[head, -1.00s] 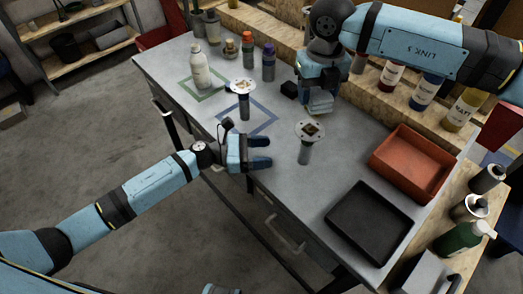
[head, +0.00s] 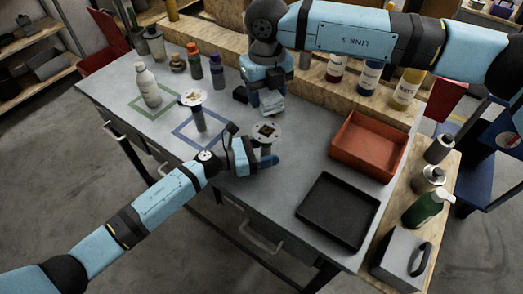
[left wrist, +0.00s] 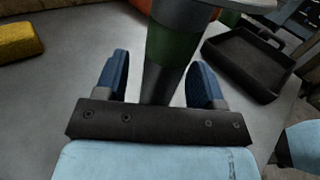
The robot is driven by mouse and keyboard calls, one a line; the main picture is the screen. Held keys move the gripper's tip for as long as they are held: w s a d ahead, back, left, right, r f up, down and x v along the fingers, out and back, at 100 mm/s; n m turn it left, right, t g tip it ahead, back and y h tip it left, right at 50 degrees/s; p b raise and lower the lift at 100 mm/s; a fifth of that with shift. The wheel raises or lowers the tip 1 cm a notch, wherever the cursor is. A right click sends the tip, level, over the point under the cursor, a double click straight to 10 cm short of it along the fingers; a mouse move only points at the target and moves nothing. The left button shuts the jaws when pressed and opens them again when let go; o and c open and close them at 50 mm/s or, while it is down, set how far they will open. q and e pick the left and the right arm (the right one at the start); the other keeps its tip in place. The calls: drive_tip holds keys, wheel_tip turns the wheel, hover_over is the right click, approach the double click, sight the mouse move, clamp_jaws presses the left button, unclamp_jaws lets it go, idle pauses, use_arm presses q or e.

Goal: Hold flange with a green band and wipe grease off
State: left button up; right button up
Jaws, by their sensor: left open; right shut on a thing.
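A flange (head: 267,131) with a pale round plate and dark brown patches on top stands upright on the grey table. Its stem carries a green band (left wrist: 172,48) in the left wrist view. My left gripper (head: 264,157) is open, with its blue fingers on either side of the stem; in the left wrist view (left wrist: 162,75) gaps show beside it. My right gripper (head: 266,104) is above the table behind the flange, shut on a small pale thing that is hard to make out. A second flange (head: 193,98) stands at the blue square outline.
An orange tray (head: 369,171) and a black tray (head: 322,233) lie to the right. A white bottle (head: 148,86) stands at the green square outline, with several small bottles behind. A yellow block (left wrist: 22,42) shows at the left wrist view's edge.

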use_arm(q)
drive_tip(key=c, duration=1.1)
